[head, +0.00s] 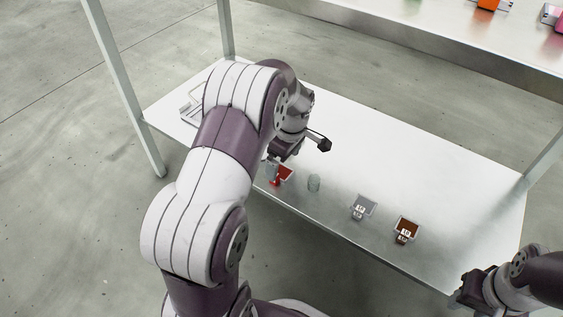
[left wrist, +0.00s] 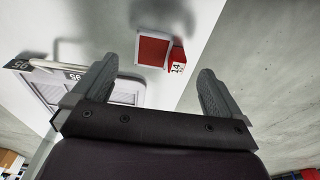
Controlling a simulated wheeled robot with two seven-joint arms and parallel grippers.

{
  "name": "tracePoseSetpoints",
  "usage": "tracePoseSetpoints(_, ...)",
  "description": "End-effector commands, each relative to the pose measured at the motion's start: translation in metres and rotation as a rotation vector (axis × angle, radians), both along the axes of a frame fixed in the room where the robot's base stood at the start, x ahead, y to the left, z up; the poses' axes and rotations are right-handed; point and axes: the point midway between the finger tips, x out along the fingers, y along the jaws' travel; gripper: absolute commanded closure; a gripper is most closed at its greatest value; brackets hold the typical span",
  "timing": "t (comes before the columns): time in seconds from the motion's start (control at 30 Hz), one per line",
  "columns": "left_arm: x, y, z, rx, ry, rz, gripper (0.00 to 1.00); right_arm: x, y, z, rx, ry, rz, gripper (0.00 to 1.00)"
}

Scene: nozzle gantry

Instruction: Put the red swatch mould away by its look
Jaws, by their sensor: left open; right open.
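The red swatch mould (head: 285,173) lies on the lower white shelf near its front edge, partly covered by my left gripper. In the left wrist view the mould (left wrist: 153,50) shows a square red face with a pale rim and a red tab marked 14. My left gripper (head: 273,168) is open and empty. In its wrist view the mould lies beyond the fingertips (left wrist: 158,68), between their lines, apart from both. My right gripper (head: 463,292) is at the lower right corner, open, off the shelf's front edge.
A pale tray (head: 188,112) with labels (left wrist: 75,75) lies at the left end. An upper shelf holds an orange block (head: 488,4). Posts rise at the corners.

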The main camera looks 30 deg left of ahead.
Motion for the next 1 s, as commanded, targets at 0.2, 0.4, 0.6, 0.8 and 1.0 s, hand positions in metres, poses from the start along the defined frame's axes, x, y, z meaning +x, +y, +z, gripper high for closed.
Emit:
tracePoseSetpoints(0.2,-0.001,-0.008,0.061,0.0,-0.001,-0.001,0.0,0.0,0.0,0.038,0.0,-0.001,0.0,0.57)
tracePoseSetpoints(0.4,-0.006,-0.018,0.078,-0.006,0.006,-0.067,0.0,0.0,0.0,0.044,0.0,0.0,0.0,0.57)
tracePoseSetpoints(0.6,-0.072,-0.077,0.092,-0.049,0.024,-0.766,0.0,0.0,0.0,0.043,0.0,0.0,0.0,0.57)
tracePoseSetpoints(0.8,-0.15,-0.112,0.092,-0.03,0.023,-1.38,0.0,0.0,0.0,0.043,0.0,0.0,0.0,0.57)
tracePoseSetpoints(1.0,-0.169,-0.117,0.089,-0.019,0.026,-1.521,0.0,0.0,0.0,0.043,0.0,0.0,0.0,0.57)
